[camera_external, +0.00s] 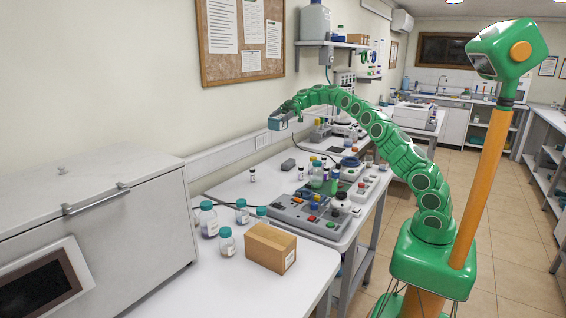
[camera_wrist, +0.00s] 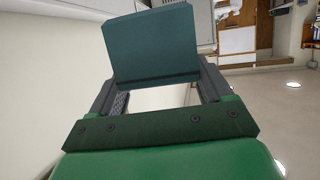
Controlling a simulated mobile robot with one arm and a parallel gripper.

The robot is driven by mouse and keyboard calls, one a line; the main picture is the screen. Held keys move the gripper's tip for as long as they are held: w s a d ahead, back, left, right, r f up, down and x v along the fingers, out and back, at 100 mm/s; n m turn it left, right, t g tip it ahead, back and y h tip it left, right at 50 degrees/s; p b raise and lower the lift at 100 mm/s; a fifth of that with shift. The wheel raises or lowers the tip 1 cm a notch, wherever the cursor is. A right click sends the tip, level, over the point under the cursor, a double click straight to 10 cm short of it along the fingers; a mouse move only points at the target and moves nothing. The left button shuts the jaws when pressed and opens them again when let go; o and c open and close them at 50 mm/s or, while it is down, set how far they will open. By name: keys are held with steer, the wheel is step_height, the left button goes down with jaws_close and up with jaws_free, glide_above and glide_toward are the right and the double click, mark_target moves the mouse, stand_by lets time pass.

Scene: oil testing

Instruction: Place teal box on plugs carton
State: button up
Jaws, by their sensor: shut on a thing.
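My gripper (camera_external: 291,108) is raised above the workbench, near the wall. It is shut on a teal box (camera_external: 279,121), which hangs clear of every surface. In the wrist view the teal box (camera_wrist: 155,45) sits between the two fingers of my gripper (camera_wrist: 157,82), tilted slightly in the picture. A brown carton (camera_external: 265,248) with a small pale label stands on the near table, below the box and well apart from it. No writing on it is readable, so I cannot confirm that it is the plugs carton.
Several teal-capped bottles (camera_external: 208,220) stand left of the carton. A grey control panel (camera_external: 307,214) with knobs and bottles lies behind it. A large grey machine (camera_external: 95,225) fills the left. Another brown carton (camera_external: 358,39) sits on the wall shelf. Bare tabletop (camera_external: 210,285) lies in front.

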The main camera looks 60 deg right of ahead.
steer(key=shift+a+r, duration=0.2)
steer(key=shift+a, duration=0.45)
steer(key=s+a+f+t, duration=0.1)
steer(key=s+a, duration=0.4)
steer(key=a, duration=0.3)
steer(key=s+a+f+m, duration=0.1)
steer(key=s+a, duration=0.3)
steer(key=a, duration=0.4)
steer(key=s+a+f+t, duration=0.1)
steer(key=s+a, duration=0.4)
steer(key=a, duration=0.2)
steer(key=s+a+f+n+g, duration=0.1)
steer(key=s+a, duration=0.5)
steer(key=s, duration=0.3)
steer(key=s+a+n+g, duration=0.1)
steer(key=s+a+g, duration=0.1)
steer(key=s+a, duration=0.55)
steer(key=s+a+f+n+g, duration=0.1)
steer(key=s+a, duration=0.3)
steer(key=s, duration=0.7)
glide_above(273, 233)
step_height(273, 233, down, 10)
steer(key=shift+d+r, duration=0.1)
steer(key=shift+d, duration=0.05)
steer(key=shift+f, duration=1.75)
